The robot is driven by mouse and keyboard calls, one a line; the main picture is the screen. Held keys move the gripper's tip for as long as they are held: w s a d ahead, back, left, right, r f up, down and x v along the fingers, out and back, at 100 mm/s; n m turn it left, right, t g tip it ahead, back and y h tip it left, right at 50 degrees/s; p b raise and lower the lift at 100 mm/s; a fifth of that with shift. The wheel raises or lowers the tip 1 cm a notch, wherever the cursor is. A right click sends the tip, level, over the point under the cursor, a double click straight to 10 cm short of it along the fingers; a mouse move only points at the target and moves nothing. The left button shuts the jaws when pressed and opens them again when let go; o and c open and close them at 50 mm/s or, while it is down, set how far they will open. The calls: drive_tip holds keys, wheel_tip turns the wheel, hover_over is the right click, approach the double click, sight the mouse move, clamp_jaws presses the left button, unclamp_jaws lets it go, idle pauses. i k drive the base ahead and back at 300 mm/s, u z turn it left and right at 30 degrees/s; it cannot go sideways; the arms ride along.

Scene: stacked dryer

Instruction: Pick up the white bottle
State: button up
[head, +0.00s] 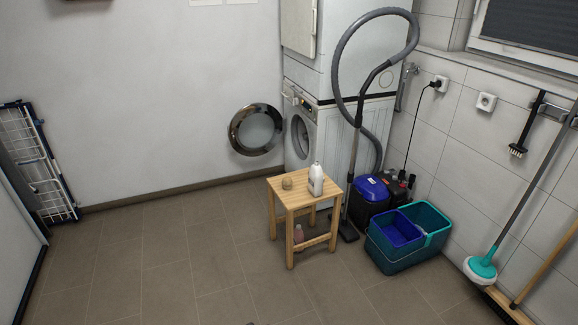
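The white bottle (316,180) stands upright on the top of a small wooden stool (291,197), near the right side of the top. It has a narrow neck and some marking low on its front. A small round tan object (287,184) sits to its left on the same stool, apart from it. My gripper does not show in the head view.
A washing machine (322,135) with its round door (256,130) open stands behind the stool. A vacuum cleaner (372,190) and teal bucket (385,258) crowd the right. A pinkish bottle (298,234) stands under the stool. Floor left and front is clear.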

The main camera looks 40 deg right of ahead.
sight(315, 175)
drive_tip(key=z, duration=0.15)
drive_tip(key=i, duration=0.9)
drive_tip(key=z, duration=0.15)
